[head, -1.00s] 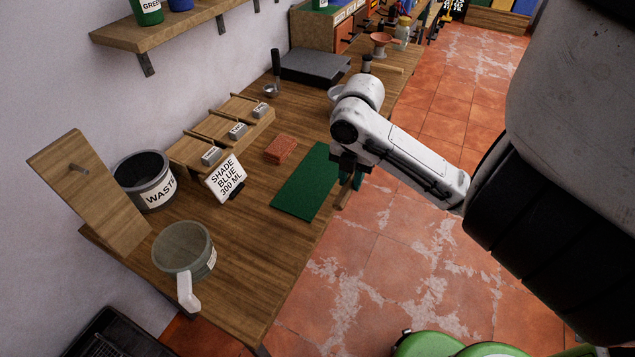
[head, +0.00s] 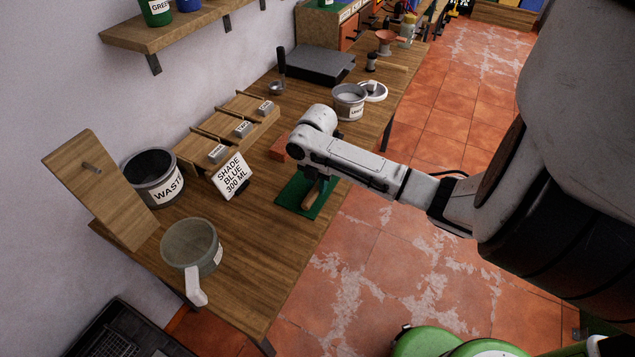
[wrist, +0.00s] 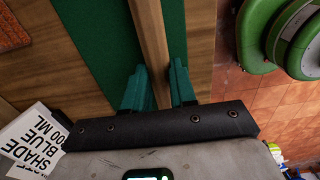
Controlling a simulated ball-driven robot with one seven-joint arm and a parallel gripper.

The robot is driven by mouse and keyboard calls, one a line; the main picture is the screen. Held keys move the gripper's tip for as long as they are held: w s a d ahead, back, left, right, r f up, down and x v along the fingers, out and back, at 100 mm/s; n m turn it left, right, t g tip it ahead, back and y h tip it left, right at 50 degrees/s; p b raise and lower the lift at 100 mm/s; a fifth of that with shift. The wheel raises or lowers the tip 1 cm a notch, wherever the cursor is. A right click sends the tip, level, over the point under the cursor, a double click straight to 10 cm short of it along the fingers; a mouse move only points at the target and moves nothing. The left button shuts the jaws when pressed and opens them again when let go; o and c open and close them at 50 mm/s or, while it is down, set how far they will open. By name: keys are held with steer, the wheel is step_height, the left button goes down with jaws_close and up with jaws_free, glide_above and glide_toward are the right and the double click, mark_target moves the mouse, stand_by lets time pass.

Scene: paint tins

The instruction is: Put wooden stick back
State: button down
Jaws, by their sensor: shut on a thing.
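The wooden stick (head: 310,198) shows in the head view as a short light-brown length over the green mat (head: 289,196). In the wrist view the stick (wrist: 150,38) runs away from between the teal fingers. My gripper (wrist: 161,86) is shut on the stick. In the head view my wrist hides most of the fingers. The stick lies over the mat's long direction; I cannot tell whether it touches the mat.
A red sponge-like block (head: 279,149) is just beyond my wrist. The sign card (head: 231,175), a waste tub (head: 155,179) and a handled pot (head: 190,247) stand to the left. A white-labelled tin (head: 349,103) stands behind my arm.

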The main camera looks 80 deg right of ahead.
steer(key=shift+f, duration=0.35)
steer(key=c, duration=0.9)
jaws_free()
